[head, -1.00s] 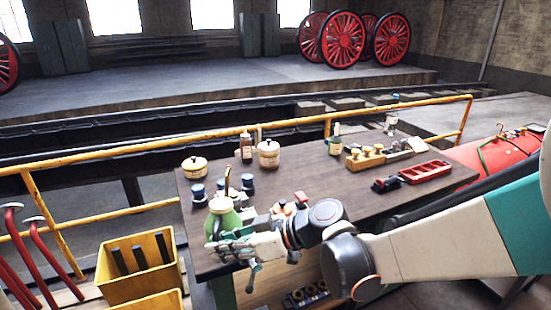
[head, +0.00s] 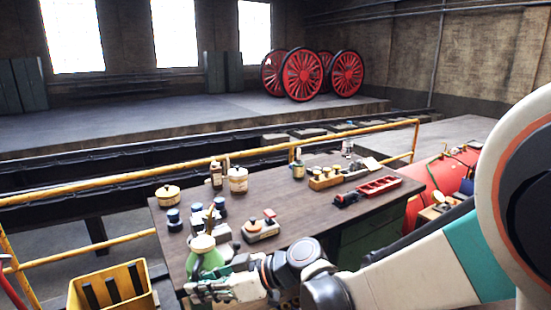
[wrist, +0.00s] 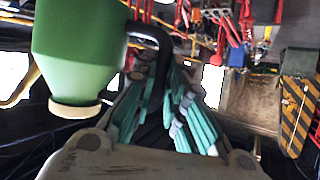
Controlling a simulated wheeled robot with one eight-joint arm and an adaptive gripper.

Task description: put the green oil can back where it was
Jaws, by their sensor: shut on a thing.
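The green oil can (head: 207,262) has a cream cap and a thin spout pointing up in the head view. It appears at the near left part of the dark workbench (head: 290,220); I cannot tell whether its base touches anything. My gripper (head: 222,287) is shut on its black handle. In the wrist view the green can (wrist: 80,45) fills the upper left, with the handle (wrist: 158,45) running between the fingers of my gripper (wrist: 155,85). The can's lower part is hidden in the head view.
Lidded pots (head: 238,179), a wooden tray of brass parts (head: 325,178) and a red tray (head: 378,186) are farther back. A yellow bin (head: 110,290) and yellow railing (head: 110,182) flank the bench.

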